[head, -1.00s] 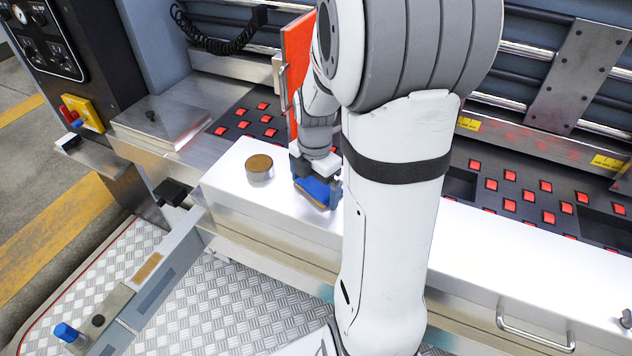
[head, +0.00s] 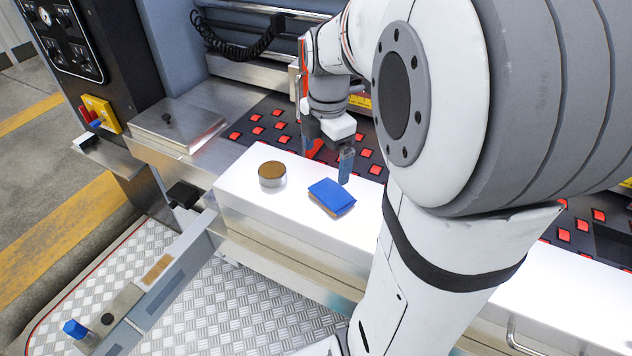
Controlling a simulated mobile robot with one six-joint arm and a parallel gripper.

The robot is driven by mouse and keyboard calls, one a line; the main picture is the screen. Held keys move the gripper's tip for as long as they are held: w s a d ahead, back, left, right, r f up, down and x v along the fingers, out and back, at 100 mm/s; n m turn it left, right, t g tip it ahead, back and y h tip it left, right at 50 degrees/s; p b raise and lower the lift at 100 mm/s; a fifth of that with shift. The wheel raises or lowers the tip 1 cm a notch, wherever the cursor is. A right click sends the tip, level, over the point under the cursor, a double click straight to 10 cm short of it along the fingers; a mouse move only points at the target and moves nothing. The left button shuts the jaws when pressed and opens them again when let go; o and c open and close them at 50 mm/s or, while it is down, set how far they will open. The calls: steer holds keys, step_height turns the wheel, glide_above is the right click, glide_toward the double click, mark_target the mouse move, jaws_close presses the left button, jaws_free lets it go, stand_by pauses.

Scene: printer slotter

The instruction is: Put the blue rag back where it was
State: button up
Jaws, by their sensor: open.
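The blue rag (head: 332,194) lies folded on the white lit top of the long bench, with a brownish layer showing under its front edge. My gripper (head: 327,160) is open and empty, just behind and above the rag and apart from it. One finger shows to the right of the gripper body and one to the left. My arm hides the bench to the right of the rag.
A round tin with a brown top (head: 272,174) stands left of the rag on the white surface (head: 240,180). Behind is a dark bed with several red blocks (head: 258,130). A metal plate with a knob (head: 178,122) lies at the left. An orange panel shows partly behind my wrist.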

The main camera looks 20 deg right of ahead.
steer(key=s+a+f+m+t, duration=0.1)
steer(key=s+a+m, duration=0.8)
steer(key=m, duration=1)
steer(key=shift+s+f+m+t, duration=0.25)
steer(key=shift+s+m+t, duration=0.15)
steer(key=shift+s+t, duration=0.6)
steer(key=shift+s+a, duration=0.1)
steer(key=shift+s, duration=0.05)
stand_by(0.4)
